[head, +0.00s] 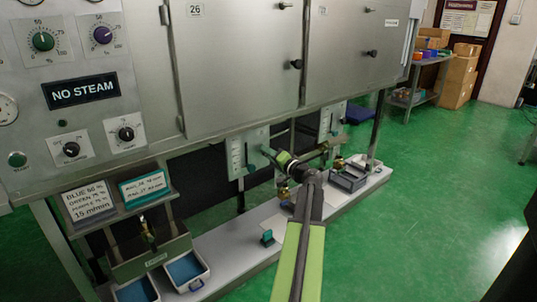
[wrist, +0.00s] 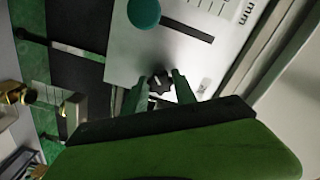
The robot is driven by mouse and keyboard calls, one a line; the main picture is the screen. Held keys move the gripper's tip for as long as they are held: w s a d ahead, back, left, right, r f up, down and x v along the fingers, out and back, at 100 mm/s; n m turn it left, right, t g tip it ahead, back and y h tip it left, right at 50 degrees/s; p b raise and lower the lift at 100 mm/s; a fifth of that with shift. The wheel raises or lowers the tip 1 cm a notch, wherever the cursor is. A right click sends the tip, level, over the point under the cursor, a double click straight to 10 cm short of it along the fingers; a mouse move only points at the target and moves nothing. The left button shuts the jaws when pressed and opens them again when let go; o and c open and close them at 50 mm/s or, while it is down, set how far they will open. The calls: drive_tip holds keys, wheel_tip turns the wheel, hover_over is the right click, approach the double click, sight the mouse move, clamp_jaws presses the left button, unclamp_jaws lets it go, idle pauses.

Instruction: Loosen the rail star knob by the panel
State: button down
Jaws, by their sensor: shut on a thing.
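The rail star knob (wrist: 160,82) is small and black, with a pale mark on its face. It sits on a light grey panel (wrist: 122,62), below a dark slot. My gripper (wrist: 160,88) has its two dark green fingers on either side of the knob, shut on it. In the head view my gripper (head: 268,153) reaches the panel (head: 236,155) under the machine cabinet; the knob is hidden there.
A second scaled panel (head: 331,120) stands to the right. Brass fittings (wrist: 14,93) show at the wrist view's left. The green floor at right is clear.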

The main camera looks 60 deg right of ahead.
drive_tip(key=shift+s+d+n, duration=0.1)
drive_tip(key=shift+s+n, duration=0.05)
drive_tip(key=shift+n, duration=0.25)
idle(0.3)
drive_tip(key=c, duration=1)
unclamp_jaws()
drive_tip(key=shift+c, duration=0.2)
drive_tip(key=shift+o, duration=0.2)
drive_tip(key=v, duration=1.7)
drive_tip(key=shift+a, duration=0.2)
drive_tip(key=shift+s, duration=0.1)
